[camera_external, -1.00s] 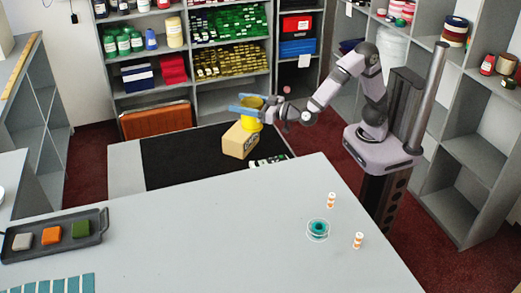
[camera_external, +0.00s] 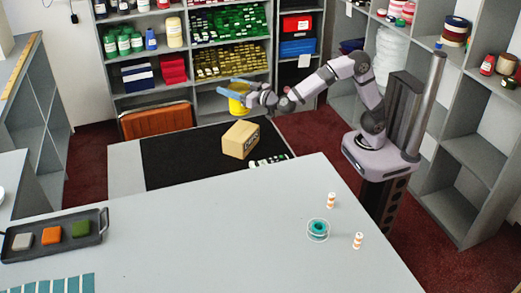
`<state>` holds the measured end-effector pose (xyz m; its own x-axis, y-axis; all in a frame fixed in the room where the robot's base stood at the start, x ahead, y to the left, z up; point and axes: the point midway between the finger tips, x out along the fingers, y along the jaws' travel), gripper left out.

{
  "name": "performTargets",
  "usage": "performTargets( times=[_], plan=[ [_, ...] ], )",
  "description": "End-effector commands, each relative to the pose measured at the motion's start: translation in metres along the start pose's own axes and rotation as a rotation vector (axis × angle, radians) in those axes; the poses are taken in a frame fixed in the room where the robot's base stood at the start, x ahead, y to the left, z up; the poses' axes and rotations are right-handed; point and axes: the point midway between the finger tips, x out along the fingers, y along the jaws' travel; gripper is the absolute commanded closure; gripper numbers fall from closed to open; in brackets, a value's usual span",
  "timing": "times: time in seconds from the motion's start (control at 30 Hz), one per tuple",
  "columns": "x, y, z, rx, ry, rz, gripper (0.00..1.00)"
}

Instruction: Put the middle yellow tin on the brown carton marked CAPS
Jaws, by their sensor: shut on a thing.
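My gripper (camera_external: 237,90), with blue fingers, is shut on a yellow tin (camera_external: 238,105). The tin hangs upright below the fingers, partly hidden by them. The brown carton (camera_external: 241,140) marked with dark lettering on its front sits on the black mat (camera_external: 180,160). The tin appears above and behind the carton, apart from it, with a gap between the tin's bottom and the carton's top. The carton's top is bare. The exact height of the tin is hard to tell from this view.
The grey counter (camera_external: 220,220) in front holds a teal spool (camera_external: 318,230), two small orange-and-white bottles and a dark tray (camera_external: 100,237). Stocked shelves stand behind. The mat's left part is clear.

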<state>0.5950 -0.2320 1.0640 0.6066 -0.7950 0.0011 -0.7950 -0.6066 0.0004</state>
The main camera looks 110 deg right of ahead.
Motion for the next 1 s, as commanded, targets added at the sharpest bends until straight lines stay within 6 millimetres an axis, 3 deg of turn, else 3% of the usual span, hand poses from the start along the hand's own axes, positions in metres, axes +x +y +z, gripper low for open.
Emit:
performTargets(
  times=[0.4,0.73,1.0],
  plan=[
    [0.000,0.000,0.053,0.000,0.002,0.001,0.77],
    [0.000,0.000,0.062,0.001,0.003,0.001,0.77],
    [0.000,0.000,0.091,0.000,0.002,0.001,0.77]
  ],
)
